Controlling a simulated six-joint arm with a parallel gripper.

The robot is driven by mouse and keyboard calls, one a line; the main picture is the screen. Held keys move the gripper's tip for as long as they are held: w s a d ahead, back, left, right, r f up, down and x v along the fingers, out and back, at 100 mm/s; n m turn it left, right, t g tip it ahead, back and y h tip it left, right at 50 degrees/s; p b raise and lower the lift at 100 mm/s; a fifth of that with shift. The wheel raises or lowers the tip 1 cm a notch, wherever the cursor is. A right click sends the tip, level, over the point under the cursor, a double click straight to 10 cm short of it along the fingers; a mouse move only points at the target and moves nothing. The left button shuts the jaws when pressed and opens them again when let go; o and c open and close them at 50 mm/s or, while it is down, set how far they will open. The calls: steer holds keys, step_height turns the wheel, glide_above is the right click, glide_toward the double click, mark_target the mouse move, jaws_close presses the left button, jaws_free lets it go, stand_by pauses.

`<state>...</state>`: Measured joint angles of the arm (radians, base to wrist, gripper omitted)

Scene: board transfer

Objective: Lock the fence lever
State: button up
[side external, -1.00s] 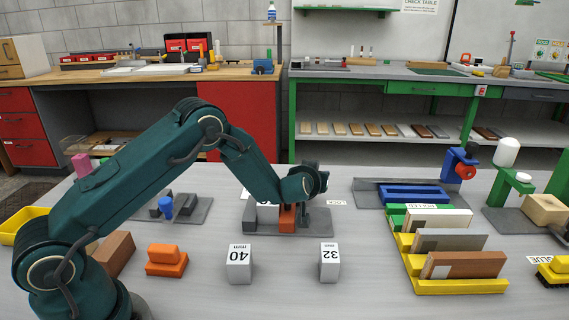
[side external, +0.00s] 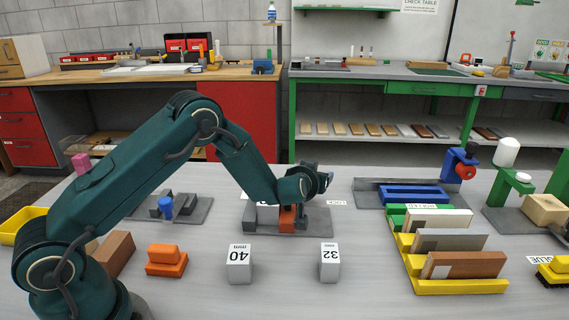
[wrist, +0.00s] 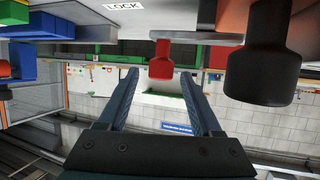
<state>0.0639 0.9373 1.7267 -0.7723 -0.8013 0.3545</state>
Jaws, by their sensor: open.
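The fence fixture's grey base plate (side external: 310,222) lies on the bench, with an orange block (side external: 287,219) on it and a LOCK label (side external: 337,203) at its right. In the wrist view, the LOCK label (wrist: 122,6) is at the top. A red knob (wrist: 161,60), apparently the lever's handle, lies between and just beyond my fingertips. A larger dark knob (wrist: 262,65) is to its right. My gripper (side external: 325,181) is open above the fixture in the side view; its two fingers (wrist: 159,76) show empty in the wrist view. Contact with the knob cannot be told.
Grey blocks marked 40 (side external: 239,267) and 32 (side external: 330,264) stand in front of the fixture. A yellow rack (side external: 460,287) with boards is at the right. An orange stepped block (side external: 166,262) is at the left. Bench between the blocks is clear.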

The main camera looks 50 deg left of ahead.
steer(key=shift+v, duration=1.95)
steer(key=shift+a, duration=0.1)
step_height(320, 180, up, 15)
steer(key=t, duration=0.3)
steer(key=s+d+r+m+h, duration=0.2)
steer(key=s+d+r+h, duration=0.35)
steer(key=s+r, duration=0.2)
steer(key=s+f+m+g, duration=0.1)
steer(key=s+f+g, duration=0.2)
steer(key=s, duration=0.5)
steer(key=s+d+f+m+g, duration=0.1)
steer(key=s+f+g, duration=0.2)
steer(key=s+f, duration=0.3)
steer(key=s+f+m+g+h, duration=0.1)
steer(key=s+f+g, duration=0.2)
steer(key=s, duration=0.7)
step_height(320, 180, down, 2)
steer(key=shift+d+f+m, duration=0.25)
steer(key=shift+m, duration=0.15)
